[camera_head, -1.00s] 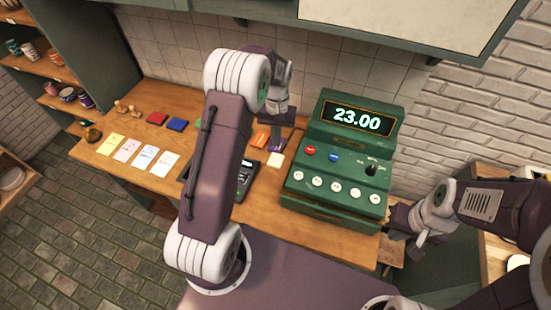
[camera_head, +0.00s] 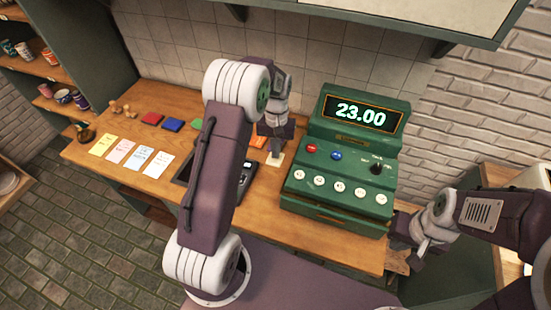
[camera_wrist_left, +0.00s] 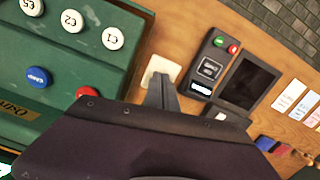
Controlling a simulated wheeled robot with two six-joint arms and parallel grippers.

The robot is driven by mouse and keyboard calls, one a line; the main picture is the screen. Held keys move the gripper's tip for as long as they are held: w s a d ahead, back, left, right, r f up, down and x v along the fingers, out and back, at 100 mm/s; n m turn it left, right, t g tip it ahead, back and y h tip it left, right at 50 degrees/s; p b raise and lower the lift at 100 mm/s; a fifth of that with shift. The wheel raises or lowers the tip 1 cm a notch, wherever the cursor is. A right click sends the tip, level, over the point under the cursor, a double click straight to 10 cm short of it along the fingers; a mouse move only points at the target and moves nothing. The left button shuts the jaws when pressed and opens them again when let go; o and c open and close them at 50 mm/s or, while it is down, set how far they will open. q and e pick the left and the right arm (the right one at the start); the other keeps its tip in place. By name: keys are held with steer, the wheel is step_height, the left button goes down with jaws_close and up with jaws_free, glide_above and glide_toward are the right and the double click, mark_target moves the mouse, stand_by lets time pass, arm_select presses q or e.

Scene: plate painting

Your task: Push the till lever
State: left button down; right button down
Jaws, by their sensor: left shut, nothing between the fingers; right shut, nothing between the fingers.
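The green till (camera_head: 336,215) stands on the wooden counter, its display reading 23.00. The till lever, a small black knob (camera_head: 376,168), sits at the right of its sloped panel and looks upright. My left gripper (camera_head: 275,152) is shut and empty, left of the till, with its tips over a white square pad (camera_head: 273,161). The left wrist view shows the shut fingers (camera_wrist_left: 162,84) against that pad; contact cannot be told. The lever is out of that view. My right gripper (camera_head: 418,248) is shut and empty, low at the till's right side.
The till panel has a red button (camera_head: 311,148), a blue button (camera_head: 336,155) and several round white keys. A card reader (camera_head: 245,175) lies left of the till. Paper slips (camera_head: 140,158) and coloured blocks lie further left. A tiled wall stands behind.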

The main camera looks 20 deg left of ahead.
arm_select(q)
steer(key=shift+a+f+b, duration=0.1)
steer(key=shift+f+b, duration=1)
steer(key=shift+f, duration=0.85)
steer(key=shift+w+r, duration=0.15)
steer(key=shift+r, duration=0.05)
steer(key=w+p, duration=0.1)
steer(key=w+r+p, duration=0.1)
steer(key=shift+a+r+p, duration=0.1)
steer(key=shift+a+p, duration=0.15)
steer(key=shift+p, duration=0.1)
step_height(320, 180, up, 9)
steer(key=w+b, duration=0.1)
steer(key=b, duration=0.1)
steer(key=shift+w+a+f, duration=0.2)
steer(key=shift+w, duration=0.15)
steer(key=shift+f, duration=0.1)
